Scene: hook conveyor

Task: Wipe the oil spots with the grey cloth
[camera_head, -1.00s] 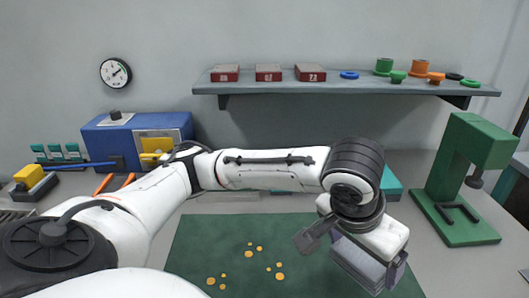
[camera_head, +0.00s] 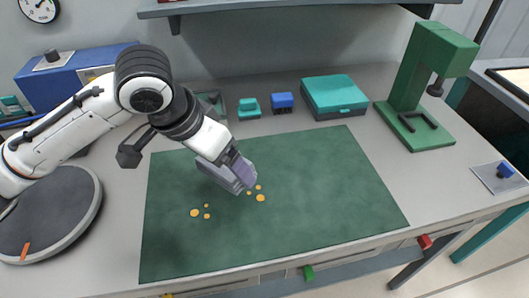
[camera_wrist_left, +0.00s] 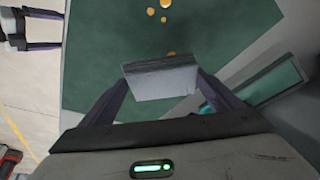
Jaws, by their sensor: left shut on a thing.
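The grey cloth (camera_wrist_left: 162,82) is a folded pad between the two fingers of my left gripper (camera_head: 236,174). The gripper is shut on it. In the head view the cloth is partly hidden by the fingers, low over the middle of the green mat (camera_head: 320,195). Yellow-orange oil spots lie on the mat in two groups. One group (camera_head: 195,213) is left of and below the cloth in the picture. The other (camera_head: 261,198) is just at the cloth's lower right. Spots also show ahead of the cloth in the left wrist view (camera_wrist_left: 150,11). Whether the cloth touches the mat is unclear.
Behind the mat are a teal box (camera_head: 333,95), a blue block (camera_head: 283,101) and a teal piece (camera_head: 249,106). A green press (camera_head: 413,95) stands at the right. A round dark disc (camera_head: 45,215) is at the left. The mat's right half is clear.

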